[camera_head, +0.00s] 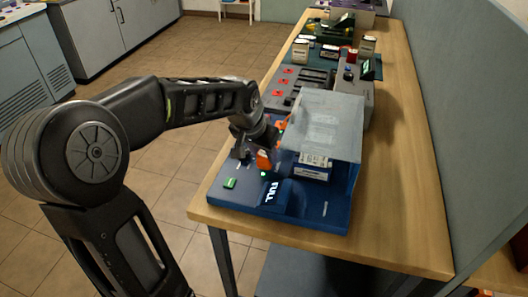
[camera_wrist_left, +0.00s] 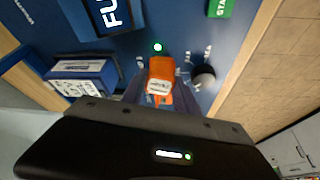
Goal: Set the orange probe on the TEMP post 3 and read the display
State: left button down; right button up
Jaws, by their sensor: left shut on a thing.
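The orange probe (camera_head: 263,160) is held in my left gripper (camera_head: 257,150), low over the front left of the blue test board (camera_head: 320,217). In the left wrist view the orange probe (camera_wrist_left: 161,70) stands out between the jaws of my left gripper (camera_wrist_left: 150,92), which are shut on it. A dark round knob or post (camera_wrist_left: 203,77) is just to its right; its label is too small to read. The probe's tip is hidden, so I cannot tell whether it touches a post. The display (camera_wrist_left: 108,14) shows large letters "FU", the rest cut off. My right gripper is not in view.
A green START button (camera_head: 229,183) is on the board's left. A grey translucent cover (camera_head: 325,120) stands over a blue and white battery (camera_head: 311,171). Other devices line the wooden table behind. Bare tabletop (camera_head: 400,200) is at the right.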

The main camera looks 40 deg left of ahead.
pick_arm(q)
jog(key=c, duration=1.2)
grip_release()
jog(key=p+v, duration=0.6)
jog(key=v, duration=0.5)
jog(key=shift+p, duration=0.35)
